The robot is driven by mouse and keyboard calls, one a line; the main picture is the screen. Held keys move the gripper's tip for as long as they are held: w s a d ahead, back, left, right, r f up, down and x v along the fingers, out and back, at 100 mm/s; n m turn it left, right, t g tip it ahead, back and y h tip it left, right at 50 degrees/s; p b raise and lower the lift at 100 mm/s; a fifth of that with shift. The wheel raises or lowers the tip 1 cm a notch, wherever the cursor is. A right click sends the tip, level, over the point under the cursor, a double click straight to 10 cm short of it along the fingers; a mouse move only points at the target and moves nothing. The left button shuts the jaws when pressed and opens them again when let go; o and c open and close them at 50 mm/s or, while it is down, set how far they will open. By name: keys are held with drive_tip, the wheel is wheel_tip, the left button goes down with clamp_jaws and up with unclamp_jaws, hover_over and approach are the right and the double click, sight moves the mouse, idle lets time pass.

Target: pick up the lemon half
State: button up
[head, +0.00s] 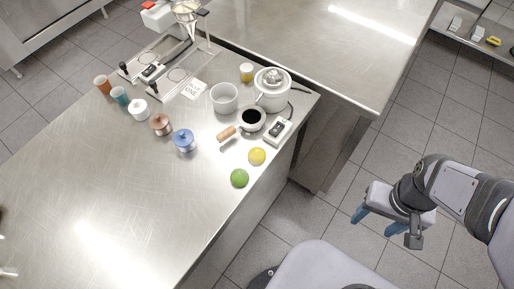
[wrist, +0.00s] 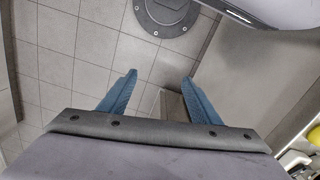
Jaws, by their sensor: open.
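A round yellow lemon piece (head: 257,156) lies on the steel counter near its right edge in the head view. At this size I cannot tell whether it is a cut half. My gripper (head: 374,222) is open and empty, out over the floor to the right of the counter and well apart from the lemon. A yellow patch (wrist: 293,158) at the right edge of the wrist view is too cropped to name.
A green lime (head: 239,178) lies just in front of the lemon. The counter's front (head: 120,200) is clear.

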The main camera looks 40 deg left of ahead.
drive_tip(key=s+a+r+n+g+h+p, duration=0.1)
drive_tip(key=s+a+r+n+p, duration=0.3)
drive_tip(key=a, duration=0.3)
wheel_tip(320, 180, up, 4)
drive_tip(key=r+n+t+p, duration=0.1)
drive_tip(key=n+p, duration=0.5)
drive_tip(key=n, duration=0.9)
hover_over(258, 150)
drive_tip(key=s+d, duration=0.2)
drive_tip(key=d, duration=0.1)
drive_tip(key=shift+w+f+y, duration=0.2)
drive_tip(key=shift+f+y, duration=0.05)
drive_tip(key=shift+y, duration=0.05)
drive_tip(key=a+n, duration=0.1)
drive_tip(key=n, duration=0.1)
drive_tip(key=w+a+r+n, duration=0.1)
drive_tip(key=n, duration=0.1)
drive_tip(key=a+r+n, duration=0.1)
drive_tip(key=n, duration=0.1)
drive_tip(key=shift+w+r+n+t+y, duration=0.25)
drive_tip(key=shift+w+n+t+y, duration=0.05)
drive_tip(key=shift+a+r+n, duration=0.2)
drive_tip(key=shift+n, duration=0.8)
drive_tip(key=n, duration=0.4)
drive_tip(key=shift+d, duration=0.2)
drive_tip(key=n, duration=0.4)
drive_tip(key=shift+s+d+n, duration=0.1)
drive_tip(key=shift+d+n, duration=0.05)
drive_tip(key=shift+n, duration=0.15)
